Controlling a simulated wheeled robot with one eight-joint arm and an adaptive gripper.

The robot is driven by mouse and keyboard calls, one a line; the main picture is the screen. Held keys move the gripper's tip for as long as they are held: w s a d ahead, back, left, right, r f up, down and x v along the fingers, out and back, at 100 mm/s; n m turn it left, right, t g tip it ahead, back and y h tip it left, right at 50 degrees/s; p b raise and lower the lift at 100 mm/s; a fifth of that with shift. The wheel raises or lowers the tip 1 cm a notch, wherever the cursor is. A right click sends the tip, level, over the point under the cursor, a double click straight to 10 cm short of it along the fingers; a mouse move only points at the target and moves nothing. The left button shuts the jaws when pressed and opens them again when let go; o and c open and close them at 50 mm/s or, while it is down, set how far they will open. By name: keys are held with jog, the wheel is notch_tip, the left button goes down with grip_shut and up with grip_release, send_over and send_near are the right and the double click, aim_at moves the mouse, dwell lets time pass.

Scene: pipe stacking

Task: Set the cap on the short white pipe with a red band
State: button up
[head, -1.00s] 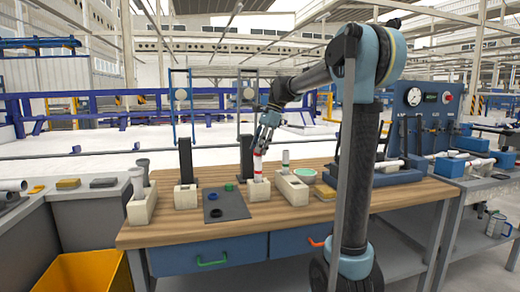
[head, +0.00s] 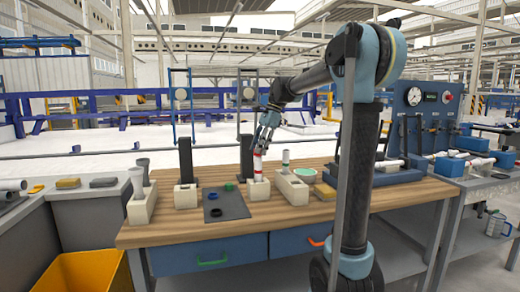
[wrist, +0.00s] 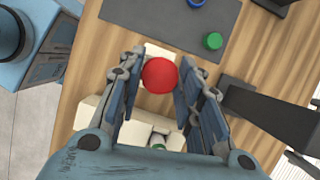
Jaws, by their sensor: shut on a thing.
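The short white pipe with a red band (head: 257,167) stands upright in a pale block (head: 258,189) on the wooden bench. The red cap (wrist: 159,75) shows as a round red disc between my fingers in the wrist view and hides the pipe below it. My gripper (head: 262,147) points down over the pipe and is shut on the cap. The cap is at the pipe's top end, but I cannot tell whether it is fully seated.
A dark mat (head: 226,204) left of the block holds blue, green and black caps. A dark upright post (head: 246,154) rises close behind.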

jog(key=shift+f, duration=0.95)
dwell(2.2)
jog(key=o, duration=0.8)
jog(key=shift+o, duration=0.8)
jog(key=o, duration=0.4)
jog(key=shift+c, duration=0.2)
jog(key=shift+r, duration=0.15)
jog(key=shift+r, duration=3.4)
